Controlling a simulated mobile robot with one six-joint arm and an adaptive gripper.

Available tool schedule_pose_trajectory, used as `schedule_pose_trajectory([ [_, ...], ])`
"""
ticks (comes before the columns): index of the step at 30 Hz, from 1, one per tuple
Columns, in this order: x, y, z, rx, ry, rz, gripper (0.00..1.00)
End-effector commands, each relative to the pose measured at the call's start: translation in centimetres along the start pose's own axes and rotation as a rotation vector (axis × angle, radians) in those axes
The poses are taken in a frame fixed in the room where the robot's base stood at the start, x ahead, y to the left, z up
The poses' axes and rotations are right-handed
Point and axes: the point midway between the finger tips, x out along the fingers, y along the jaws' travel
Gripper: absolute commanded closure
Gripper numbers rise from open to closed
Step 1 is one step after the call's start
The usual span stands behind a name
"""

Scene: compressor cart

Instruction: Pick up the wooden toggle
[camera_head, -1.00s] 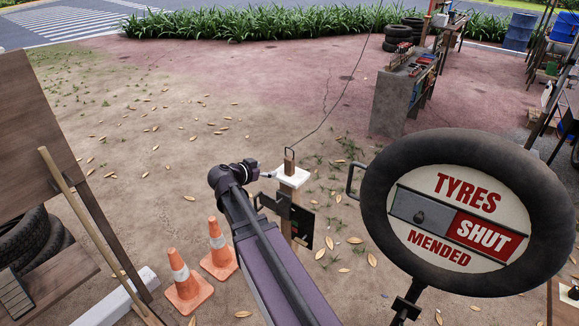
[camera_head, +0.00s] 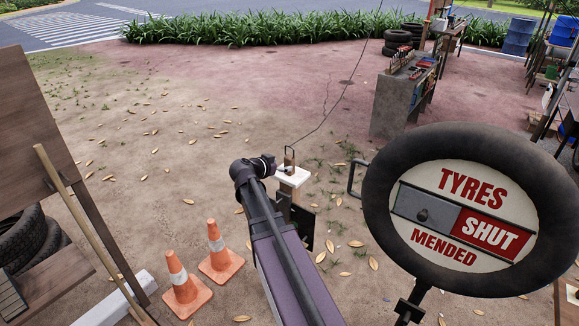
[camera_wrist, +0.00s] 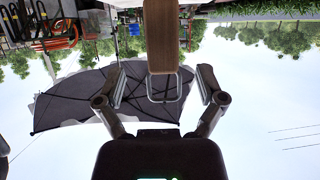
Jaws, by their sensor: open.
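The wooden toggle (camera_head: 289,157) is a small brown block with a wire loop on top, hanging from a thin dark cord at the white top of a short post (camera_head: 292,178). In the wrist view, which is upside down, the toggle (camera_wrist: 162,40) is large and comes in from the top edge, its wire loop pointing down the picture. My gripper (camera_wrist: 160,82) is open, with one finger on each side of the toggle's looped end. Neither finger visibly touches it. In the head view my gripper (camera_head: 280,169) is just left of the toggle, its fingers small and partly hidden.
A round tyre sign (camera_head: 466,215) stands at the right front. Two orange cones (camera_head: 222,255) and a leaning wooden pole (camera_head: 75,220) are at the left. A grey bench (camera_head: 403,100) stands behind to the right. The dirt ground beyond the post is mostly clear.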

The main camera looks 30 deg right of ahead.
Motion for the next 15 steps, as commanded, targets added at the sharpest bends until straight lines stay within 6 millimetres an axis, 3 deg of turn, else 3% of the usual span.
schedule_pose_trajectory([
  [8,0.5,-0.1,-0.1,0.000,0.000,0.000,0.11],
  [15,3.0,-0.4,-0.4,0.000,-0.001,0.002,0.11],
])
